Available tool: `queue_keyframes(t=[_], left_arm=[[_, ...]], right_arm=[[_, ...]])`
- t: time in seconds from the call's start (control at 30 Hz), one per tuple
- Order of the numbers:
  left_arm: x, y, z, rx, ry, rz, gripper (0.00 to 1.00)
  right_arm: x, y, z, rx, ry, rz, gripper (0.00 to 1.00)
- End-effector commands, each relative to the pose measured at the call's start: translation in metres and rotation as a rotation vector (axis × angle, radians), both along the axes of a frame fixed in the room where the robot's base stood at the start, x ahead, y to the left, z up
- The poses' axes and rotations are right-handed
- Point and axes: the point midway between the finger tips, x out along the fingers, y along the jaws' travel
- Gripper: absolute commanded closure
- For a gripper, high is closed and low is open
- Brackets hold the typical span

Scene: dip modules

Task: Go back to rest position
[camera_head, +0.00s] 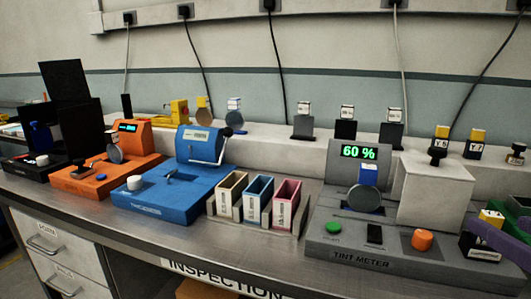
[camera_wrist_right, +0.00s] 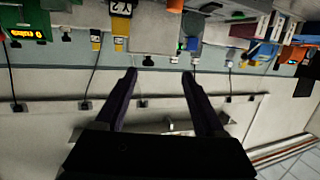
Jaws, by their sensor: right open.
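My right gripper (camera_head: 500,236) shows as purple fingers at the right edge of the head view, in front of the grey tint meter's right end. In the right wrist view, its two dark fingers (camera_wrist_right: 159,75) are spread wide with nothing between them. That view looks upside down, with the wall beyond the fingers and the bench devices along the top. My left gripper is in neither view.
The tint meter (camera_head: 345,257) reads 60 % and holds a round lens (camera_head: 363,199). Coloured bins (camera_head: 286,203), a blue device (camera_head: 165,206) and an orange device (camera_head: 90,183) stand to its left. A yellow-black Y block (camera_head: 490,222) is close to my right gripper.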

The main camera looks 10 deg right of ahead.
Motion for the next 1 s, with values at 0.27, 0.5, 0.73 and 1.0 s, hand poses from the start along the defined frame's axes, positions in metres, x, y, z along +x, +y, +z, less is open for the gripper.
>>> queue_keyframes(t=[0.27,0.5,0.73,1.0], left_arm=[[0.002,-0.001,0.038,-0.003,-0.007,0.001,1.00],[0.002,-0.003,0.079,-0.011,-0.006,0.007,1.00],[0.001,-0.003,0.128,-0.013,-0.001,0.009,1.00],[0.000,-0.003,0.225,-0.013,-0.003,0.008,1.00]], right_arm=[[-0.017,0.048,-0.010,0.045,0.317,0.063,0.29],[-0.075,0.115,-0.012,0.062,0.742,0.219,0.29],[-0.141,0.157,0.026,0.038,1.065,0.382,0.29],[-0.140,0.156,0.122,0.041,1.062,0.376,0.29]])
